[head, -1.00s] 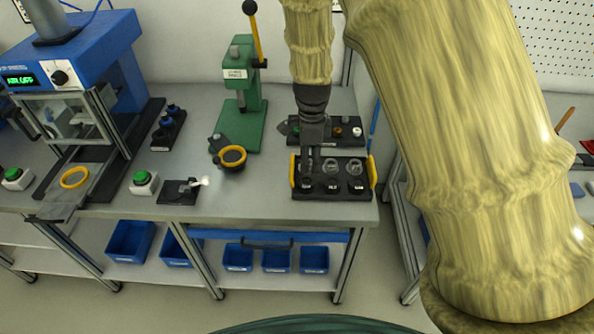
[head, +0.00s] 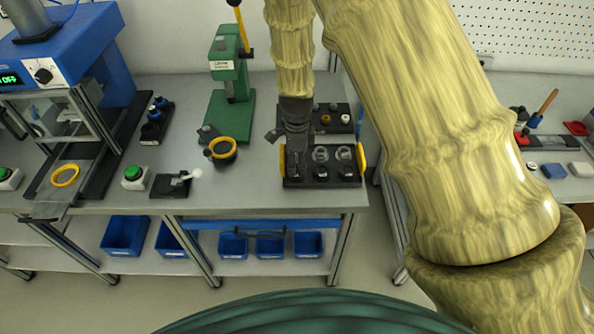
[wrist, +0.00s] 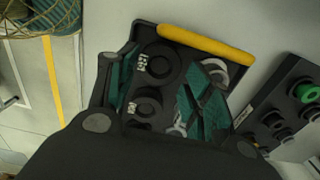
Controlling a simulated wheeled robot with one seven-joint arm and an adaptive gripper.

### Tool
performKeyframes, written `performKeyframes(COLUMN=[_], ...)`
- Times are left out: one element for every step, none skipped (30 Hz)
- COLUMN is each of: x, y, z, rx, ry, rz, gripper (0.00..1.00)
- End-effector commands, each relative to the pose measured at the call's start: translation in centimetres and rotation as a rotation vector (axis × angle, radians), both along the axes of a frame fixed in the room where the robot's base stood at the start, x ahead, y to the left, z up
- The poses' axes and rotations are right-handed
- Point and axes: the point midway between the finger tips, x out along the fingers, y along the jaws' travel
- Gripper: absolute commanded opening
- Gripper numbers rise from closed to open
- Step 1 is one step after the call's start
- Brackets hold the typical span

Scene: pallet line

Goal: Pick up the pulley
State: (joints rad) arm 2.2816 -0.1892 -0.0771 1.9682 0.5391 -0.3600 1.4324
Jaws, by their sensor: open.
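A black tray (head: 320,184) with yellow end handles stands at the bench's front right and holds round parts. Silver ring-like parts (head: 321,155) sit in its back row, with dark round places in front. I cannot tell which of these is the pulley. My gripper (head: 296,170) points down over the tray's left end and hides part of it. In the wrist view, my gripper (wrist: 158,95) is open, with teal-lined fingers apart over the tray. Two dark round places with white labels show between the fingers. A silver part (wrist: 216,72) is partly behind the right finger.
A second black holder (head: 335,121) with small parts stands just behind the tray. A green press (head: 229,95), a black pot with a yellow ring (head: 222,150) and a blue machine (head: 85,40) are to the left. Blue bins (head: 270,245) sit below. Bare bench lies left of the tray.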

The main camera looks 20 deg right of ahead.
Motion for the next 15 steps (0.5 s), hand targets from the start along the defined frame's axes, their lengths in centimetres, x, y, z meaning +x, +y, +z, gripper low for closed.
performKeyframes(x=[-0.1,0.0,0.0,0.0,0.0,0.0,0.0,0.0,0.0,0.0,0.0,0.0,0.0,0.0,0.0], y=[0.0,0.0,0.0,0.0,0.0,0.0,0.0,0.0,0.0,0.0,0.0,0.0,0.0,0.0,0.0], z=[-0.3,-0.5,-0.9,-1.2,-1.5,-1.9,-2.2,-2.4,-2.7,-2.8,-3.0,-3.1,-3.2,-3.3,-3.3], rx=[0.001,0.001,0.001,0.001,0.001,0.001,0.001,0.001,0.0,0.0,0.0,0.0,0.0,0.0,0.0], ry=[0.003,0.003,0.002,0.002,0.002,0.002,0.002,0.002,0.001,0.0,0.0,0.0,0.001,0.001,0.0], rz=[-0.001,-0.001,-0.001,-0.001,-0.001,-0.001,-0.001,-0.001,-0.001,-0.001,-0.001,-0.001,-0.002,-0.002,-0.002], gripper=[0.51,0.51,0.51,0.51,0.51,0.51,0.51,0.51,0.51,0.51,0.51,0.51,0.51,0.51,0.51])
